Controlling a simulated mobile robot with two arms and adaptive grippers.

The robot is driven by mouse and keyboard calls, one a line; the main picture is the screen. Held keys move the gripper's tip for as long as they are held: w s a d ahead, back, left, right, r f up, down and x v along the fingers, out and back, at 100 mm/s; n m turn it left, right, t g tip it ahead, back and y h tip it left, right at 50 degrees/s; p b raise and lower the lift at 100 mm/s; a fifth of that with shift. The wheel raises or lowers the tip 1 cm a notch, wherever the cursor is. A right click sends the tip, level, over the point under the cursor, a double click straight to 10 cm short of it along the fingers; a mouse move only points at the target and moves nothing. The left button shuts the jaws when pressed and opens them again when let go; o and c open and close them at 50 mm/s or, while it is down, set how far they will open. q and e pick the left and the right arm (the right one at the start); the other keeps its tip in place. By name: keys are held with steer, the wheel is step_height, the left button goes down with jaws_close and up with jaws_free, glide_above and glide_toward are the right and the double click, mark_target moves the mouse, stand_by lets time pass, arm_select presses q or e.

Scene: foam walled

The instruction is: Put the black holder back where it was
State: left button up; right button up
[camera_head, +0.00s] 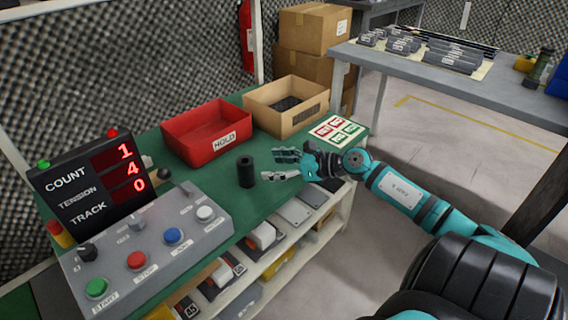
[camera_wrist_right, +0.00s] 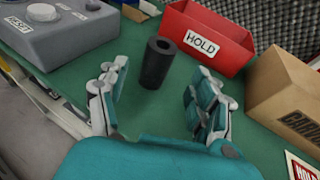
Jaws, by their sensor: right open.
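The black holder (camera_head: 246,171) is a short dark cylinder with a hole in its top. It stands upright on the green table, in front of the red HOLD bin. In the right wrist view the holder (camera_wrist_right: 157,62) stands just beyond the fingers, a little left of the middle of the gap. My right gripper (camera_head: 283,165) is open and empty, to the right of the holder and apart from it. Its two fingers also show in the right wrist view (camera_wrist_right: 160,100). My left gripper is not in view.
The red HOLD bin (camera_head: 165,139) and a cardboard box (camera_head: 302,120) stand behind the holder. A grey button box (camera_head: 150,262) and a COUNT display (camera_head: 62,202) are at left. A card sheet (camera_head: 352,122) lies at right. Green tabletop around the holder is clear.

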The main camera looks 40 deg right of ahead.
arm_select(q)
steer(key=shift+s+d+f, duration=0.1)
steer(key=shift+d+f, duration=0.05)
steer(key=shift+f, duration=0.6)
arm_select(e)
steer(key=shift+v, duration=1.25)
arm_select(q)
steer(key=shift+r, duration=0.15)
